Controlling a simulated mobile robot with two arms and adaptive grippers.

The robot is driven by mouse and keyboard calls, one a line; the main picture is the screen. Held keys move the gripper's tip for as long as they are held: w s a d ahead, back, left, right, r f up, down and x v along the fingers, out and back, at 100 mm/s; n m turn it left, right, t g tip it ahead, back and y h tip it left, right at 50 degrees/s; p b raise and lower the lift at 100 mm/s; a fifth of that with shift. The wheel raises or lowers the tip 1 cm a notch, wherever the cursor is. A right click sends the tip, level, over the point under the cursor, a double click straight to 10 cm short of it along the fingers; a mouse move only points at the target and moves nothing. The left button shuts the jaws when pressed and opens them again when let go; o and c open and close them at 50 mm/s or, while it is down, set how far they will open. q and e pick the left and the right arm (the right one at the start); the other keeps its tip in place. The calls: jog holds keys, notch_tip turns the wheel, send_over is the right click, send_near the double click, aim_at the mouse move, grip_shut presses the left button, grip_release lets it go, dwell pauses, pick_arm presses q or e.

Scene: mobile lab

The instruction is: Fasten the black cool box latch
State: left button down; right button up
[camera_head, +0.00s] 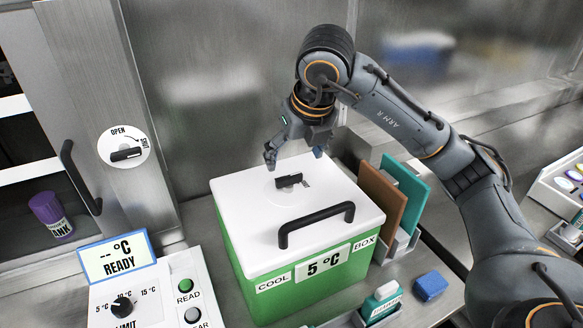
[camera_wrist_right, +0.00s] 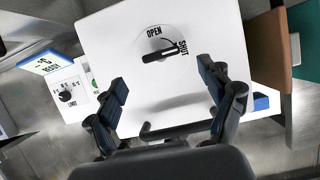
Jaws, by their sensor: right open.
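The green cool box (camera_head: 300,295) has a white lid (camera_head: 240,205) that lies flat on it. The black latch (camera_head: 288,180) is a short bar on a round dial on the lid. In the right wrist view the latch (camera_wrist_right: 160,53) has one end near the word SHUT, with OPEN printed above it. My right gripper (camera_head: 294,160) is above the lid by the latch; its fingers are open, spread and empty. It also shows in the wrist view (camera_wrist_right: 163,78), apart from the latch. My left gripper is not in view.
A black lid handle (camera_head: 316,222) stands up in front of the latch. Brown and teal panels (camera_head: 383,205) stand to the right. A control panel (camera_head: 125,300) with a READY display is at left. A cabinet door has its own OPEN/SHUT dial (camera_head: 124,147).

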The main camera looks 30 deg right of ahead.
jog(key=v, duration=0.5)
jog(key=shift+d, duration=0.1)
dwell(0.3)
